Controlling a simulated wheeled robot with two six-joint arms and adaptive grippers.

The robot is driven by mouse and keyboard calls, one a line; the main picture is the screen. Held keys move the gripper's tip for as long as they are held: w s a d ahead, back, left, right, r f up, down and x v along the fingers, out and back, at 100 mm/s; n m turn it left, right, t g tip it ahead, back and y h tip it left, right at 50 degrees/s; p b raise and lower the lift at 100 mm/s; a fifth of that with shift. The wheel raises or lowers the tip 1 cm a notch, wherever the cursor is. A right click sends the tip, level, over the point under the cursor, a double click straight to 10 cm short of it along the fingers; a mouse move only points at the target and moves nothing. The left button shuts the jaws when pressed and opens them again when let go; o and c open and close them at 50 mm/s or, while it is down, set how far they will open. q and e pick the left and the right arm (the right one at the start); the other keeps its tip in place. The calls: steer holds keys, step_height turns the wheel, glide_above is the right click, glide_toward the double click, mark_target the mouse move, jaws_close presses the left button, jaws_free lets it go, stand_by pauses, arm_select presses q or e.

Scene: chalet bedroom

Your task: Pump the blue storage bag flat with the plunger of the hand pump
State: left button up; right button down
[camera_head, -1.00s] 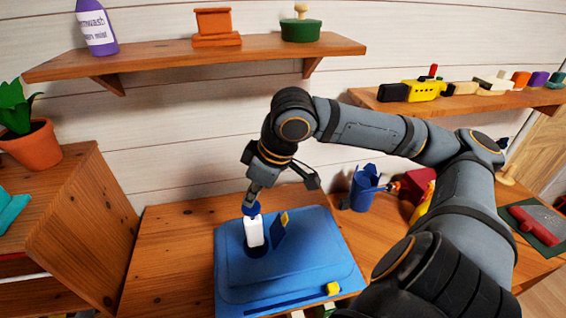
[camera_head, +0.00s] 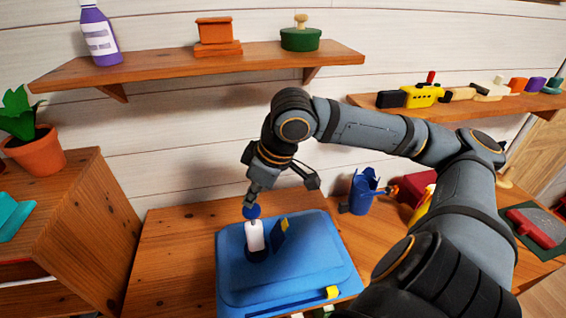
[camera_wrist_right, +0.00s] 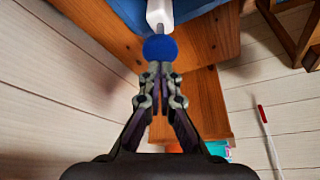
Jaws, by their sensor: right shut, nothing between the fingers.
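The blue storage bag (camera_head: 315,262) lies on the wooden table, its top slightly raised. The white hand pump body (camera_head: 254,236) stands upright on its left part, on a dark round base. A blue knob (camera_head: 251,211) tops the plunger, with a short grey shaft between knob and body. My right gripper (camera_head: 256,190) is above the knob, pointing down. In the right wrist view its fingers (camera_wrist_right: 160,70) are shut, the tips at the blue knob (camera_wrist_right: 160,48); I cannot tell whether they touch. My left gripper is not in view.
A yellow slider (camera_head: 331,293) sits at the bag's front edge. A blue jagged-rimmed cup (camera_head: 362,192) and a red object (camera_head: 416,190) stand to the right, behind my right arm. A shelf (camera_head: 200,66) hangs above. Bare table (camera_head: 175,260) lies left of the bag.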

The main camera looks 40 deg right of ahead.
steer(key=shift+r, duration=0.2)
stand_by(0.3)
step_height(320, 180, up, 6)
steer(key=p, duration=0.6)
stand_by(0.4)
